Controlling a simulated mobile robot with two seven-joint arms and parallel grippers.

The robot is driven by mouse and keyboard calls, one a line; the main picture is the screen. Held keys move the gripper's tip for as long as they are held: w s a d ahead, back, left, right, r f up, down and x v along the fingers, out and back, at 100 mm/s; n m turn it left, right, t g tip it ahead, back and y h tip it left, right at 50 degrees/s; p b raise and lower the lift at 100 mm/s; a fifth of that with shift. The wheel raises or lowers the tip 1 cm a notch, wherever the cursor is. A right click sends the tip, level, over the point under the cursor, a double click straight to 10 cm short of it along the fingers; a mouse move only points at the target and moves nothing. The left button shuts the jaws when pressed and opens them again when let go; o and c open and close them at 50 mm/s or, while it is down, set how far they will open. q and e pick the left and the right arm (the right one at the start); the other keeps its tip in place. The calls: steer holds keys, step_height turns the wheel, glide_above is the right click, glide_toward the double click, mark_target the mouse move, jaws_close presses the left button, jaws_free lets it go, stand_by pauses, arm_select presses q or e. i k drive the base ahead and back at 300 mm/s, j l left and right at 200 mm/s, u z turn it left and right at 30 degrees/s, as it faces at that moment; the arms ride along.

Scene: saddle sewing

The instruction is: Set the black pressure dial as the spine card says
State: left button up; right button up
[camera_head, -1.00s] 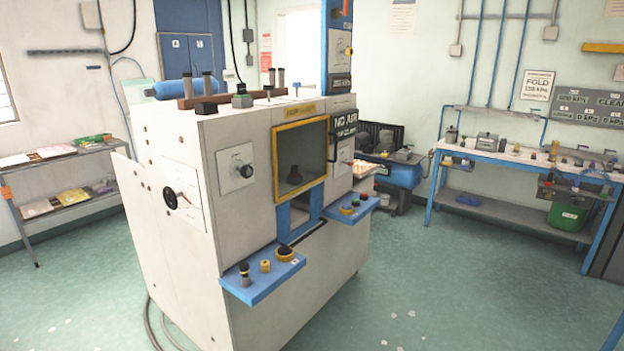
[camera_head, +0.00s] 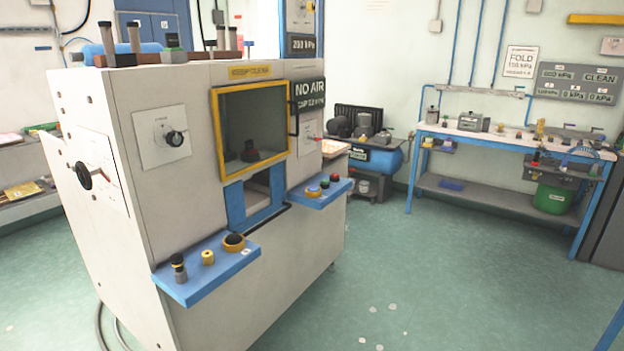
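A second black knob (camera_head: 84,176), with a lever-like handle, is on a white plate on the machine's left side. I cannot tell for certain which is the pressure dial, and their markings are too small to read. No card labelled spine is legible. A wall sign (camera_head: 520,61) reads FOLD and what looks like 138 kPa. Neither of my grippers is in view.
The machine has a yellow-framed window (camera_head: 216,130) and two blue shelves with buttons, left (camera_head: 190,290) and right (camera_head: 318,203). A NO AIR sign (camera_head: 309,94) hangs beside it. A blue workbench (camera_head: 480,137) stands at the right wall. The green floor (camera_head: 420,280) is clear at right.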

mark_target(211, 43)
steer(key=i+l+z, duration=0.3)
steer(key=i, duration=0.15)
steer(key=i+l+z, duration=0.15)
steer(key=i+z, duration=0.5)
steer(key=i, duration=0.3)
steer(key=i+l+u, duration=0.1)
steer(key=i+u, duration=0.15)
steer(key=i, duration=0.2)
steer(key=i+l+u, duration=0.25)
steer(key=i, duration=0.25)
steer(key=i+l+u, duration=0.25)
steer(key=i, duration=0.2)
